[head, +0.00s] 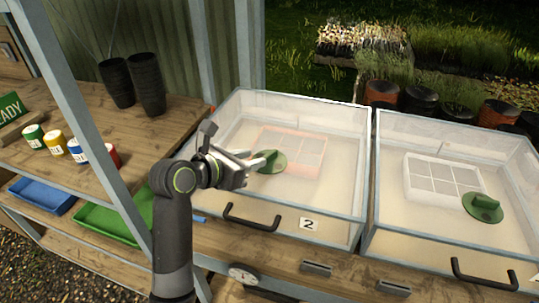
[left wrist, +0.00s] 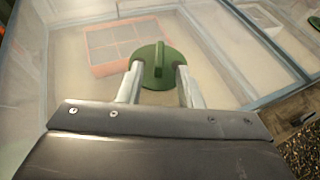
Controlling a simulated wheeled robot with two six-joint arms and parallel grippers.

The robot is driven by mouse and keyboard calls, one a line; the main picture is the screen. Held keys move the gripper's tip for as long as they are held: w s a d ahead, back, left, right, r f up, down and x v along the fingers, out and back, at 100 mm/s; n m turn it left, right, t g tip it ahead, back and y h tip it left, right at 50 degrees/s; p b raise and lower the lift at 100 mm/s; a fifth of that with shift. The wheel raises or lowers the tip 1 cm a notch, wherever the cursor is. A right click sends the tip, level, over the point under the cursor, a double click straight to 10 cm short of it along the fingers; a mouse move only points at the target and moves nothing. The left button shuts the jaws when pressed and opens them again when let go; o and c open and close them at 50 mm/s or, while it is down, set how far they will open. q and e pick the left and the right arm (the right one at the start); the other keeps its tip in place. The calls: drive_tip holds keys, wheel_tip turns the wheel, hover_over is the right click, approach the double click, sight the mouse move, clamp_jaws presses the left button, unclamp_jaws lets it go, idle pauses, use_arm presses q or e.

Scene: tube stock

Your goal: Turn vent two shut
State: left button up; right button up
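Vent two's green round knob (head: 272,162) is on the clear lid of the left case, which bears a "2" label (head: 309,224). The knob has a raised grip bar, which points away from my gripper in the left wrist view (left wrist: 158,62). My left gripper (head: 257,159) is at the knob's near side. In the left wrist view its two fingers (left wrist: 160,83) are spread, with the knob's disc between them and a gap to the bar on each side. I cannot tell whether they touch the disc. My right gripper is not in view.
The right case (head: 450,135) has another green knob (head: 483,207) on its lid. Black handles (head: 252,217) stick out along the front.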

sight(269, 154)
use_arm(q)
drive_tip(key=x, duration=0.7)
drive_tip(key=shift+w+d+f, duration=0.15)
drive_tip(key=shift+w+f, duration=0.1)
drive_tip(key=shift+c, duration=0.2)
clamp_jaws()
